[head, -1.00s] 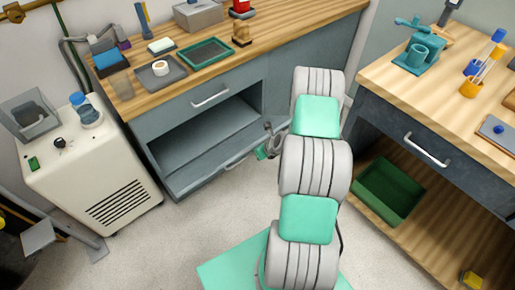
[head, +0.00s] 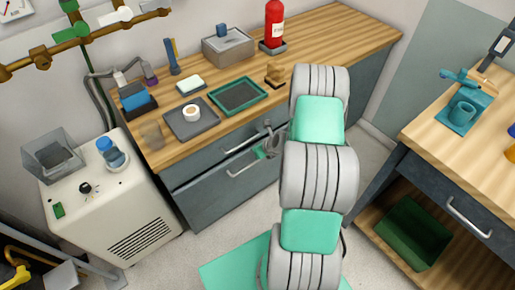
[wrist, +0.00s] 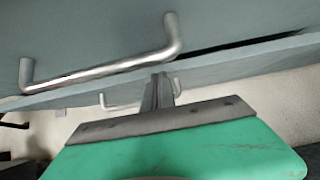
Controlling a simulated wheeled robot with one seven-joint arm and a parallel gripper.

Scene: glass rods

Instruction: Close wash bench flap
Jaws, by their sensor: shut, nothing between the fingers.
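The wash bench flap (head: 225,190) is the grey-blue lower front panel of the left bench, with a bar handle (head: 250,160) near its top edge. It stands almost upright, with a narrow dark gap above it below the drawer front (head: 205,142). In the wrist view the flap's top strip (wrist: 220,71) sits slightly out from the front above, leaving a dark gap at right. My gripper (head: 268,145) is partly hidden by my arm. In the wrist view its fingers (wrist: 158,90) are shut and empty, at the flap's upper edge by its handle (wrist: 120,106); contact is unclear.
The drawer handle (wrist: 100,74) is close to my fingers. A white appliance (head: 120,215) stands left of the bench. Trays, a sponge (head: 191,84) and a fire extinguisher (head: 275,25) are on the worktop (head: 330,40). The right bench holds a green crate (head: 410,232) below.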

